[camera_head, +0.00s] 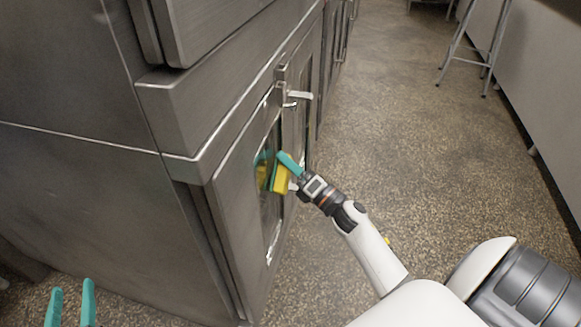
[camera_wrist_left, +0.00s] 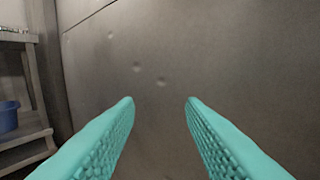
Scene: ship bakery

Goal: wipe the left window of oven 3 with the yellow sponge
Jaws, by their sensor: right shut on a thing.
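The yellow sponge (camera_head: 281,179) has a green layer and is held in my right gripper (camera_head: 289,166), whose teal fingers are shut on it. The sponge is at the glass of the near oven door's window (camera_head: 270,205), and its reflection shows in the glass. I cannot tell whether it touches the glass. I see no number on the oven. My left gripper (camera_head: 71,302) is at the bottom left, in front of the oven's side. Its teal fingers are apart and empty, and they also show in the left wrist view (camera_wrist_left: 160,103).
A door handle (camera_head: 299,95) sticks out above and beyond the sponge. A metal stool (camera_head: 478,50) stands at the upper right by a counter. The speckled floor (camera_head: 420,130) between is clear. A blue container (camera_wrist_left: 8,115) sits on a shelf at the left wrist view's left edge.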

